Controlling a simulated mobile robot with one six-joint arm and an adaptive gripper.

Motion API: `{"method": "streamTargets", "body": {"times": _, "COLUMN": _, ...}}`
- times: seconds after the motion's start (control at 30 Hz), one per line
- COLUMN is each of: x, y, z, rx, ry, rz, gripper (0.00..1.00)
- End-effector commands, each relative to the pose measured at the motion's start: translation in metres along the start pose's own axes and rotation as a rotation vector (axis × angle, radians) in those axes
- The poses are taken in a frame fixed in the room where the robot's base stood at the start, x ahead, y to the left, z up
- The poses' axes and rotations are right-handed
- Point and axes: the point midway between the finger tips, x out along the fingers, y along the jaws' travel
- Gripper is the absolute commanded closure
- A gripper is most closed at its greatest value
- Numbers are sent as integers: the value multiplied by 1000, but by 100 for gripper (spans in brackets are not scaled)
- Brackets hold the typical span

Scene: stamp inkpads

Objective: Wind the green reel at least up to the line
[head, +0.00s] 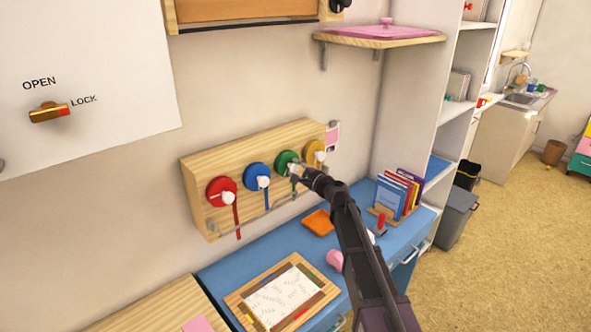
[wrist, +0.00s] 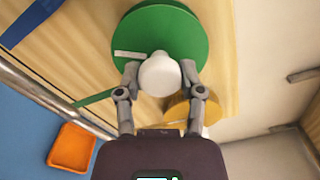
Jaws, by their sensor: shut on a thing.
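The green reel (head: 286,160) is on the wooden board on the wall, third from the left in a row of coloured reels. In the wrist view the green reel (wrist: 180,35) fills the top middle, with a white mark on its face and a green ribbon (wrist: 92,98) running off to the lower left. Its white knob (wrist: 160,75) sits between my fingers. My gripper (head: 298,172) is shut on that knob; it also shows in the wrist view (wrist: 160,78). The ribbon's lower end is hard to make out in the head view.
Red (head: 222,188), blue (head: 258,174) and yellow (head: 314,152) reels share the wooden board (head: 196,180). A metal rail (head: 250,220) runs below them. The blue desk (head: 230,275) holds an orange tray (head: 318,222), a framed sheet (head: 283,295) and books (head: 392,195).

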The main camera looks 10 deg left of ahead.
Motion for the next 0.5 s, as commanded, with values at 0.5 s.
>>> {"method": "streamTargets", "body": {"times": 0.5, "x": 2, "y": -2, "z": 0, "rx": -428, "ry": 1, "rz": -2, "gripper": 98}}
